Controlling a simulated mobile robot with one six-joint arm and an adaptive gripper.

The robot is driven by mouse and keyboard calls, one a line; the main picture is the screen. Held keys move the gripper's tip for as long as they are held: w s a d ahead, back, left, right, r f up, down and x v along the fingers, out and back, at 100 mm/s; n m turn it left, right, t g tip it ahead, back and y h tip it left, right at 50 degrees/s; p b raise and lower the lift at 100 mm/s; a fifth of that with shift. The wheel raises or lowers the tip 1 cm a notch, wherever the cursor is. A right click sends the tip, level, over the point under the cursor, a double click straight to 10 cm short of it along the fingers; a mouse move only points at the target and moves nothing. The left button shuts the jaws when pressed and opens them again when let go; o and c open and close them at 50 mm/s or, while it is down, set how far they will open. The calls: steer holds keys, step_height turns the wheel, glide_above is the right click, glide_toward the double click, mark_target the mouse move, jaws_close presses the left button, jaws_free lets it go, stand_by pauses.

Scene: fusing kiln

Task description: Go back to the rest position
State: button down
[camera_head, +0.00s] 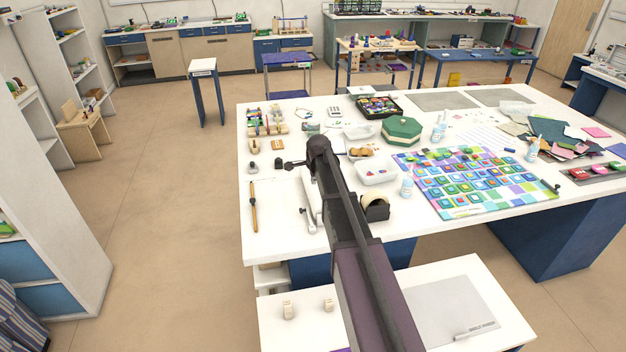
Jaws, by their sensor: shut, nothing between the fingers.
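My dark arm reaches from the bottom middle of the head view up over the white worktable (284,228). Its far joint is above the left half of the table. The arm hides part of the table's middle.
Close to the arm lie a tape dispenser (375,206), a white tub (377,171), silver pliers (311,200) and a brown-handled tool (254,207). A colourful glass-tile panel (470,180) covers the table's right. A lower white bench (455,285) stands in front. Open floor lies left.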

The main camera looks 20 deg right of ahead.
stand_by(0.4)
steer(key=s+a+f+n+g+b, duration=0.1)
steer(key=s+a+f+n, duration=0.1)
steer(key=s+n, duration=0.4)
steer(key=s+a+f+n+g+b, duration=0.1)
steer(key=s+a+n, duration=0.3)
steer(key=s, duration=1.1)
steer(key=s+a+f+n+g+b, duration=0.2)
steer(key=s+a+f+n+b, duration=0.1)
steer(key=s+n, duration=0.5)
steer(key=s+a, duration=0.1)
steer(key=s, duration=0.2)
steer(key=shift+s+f+n, duration=0.2)
steer(key=shift+s+n, duration=0.1)
steer(key=shift+n, duration=0.1)
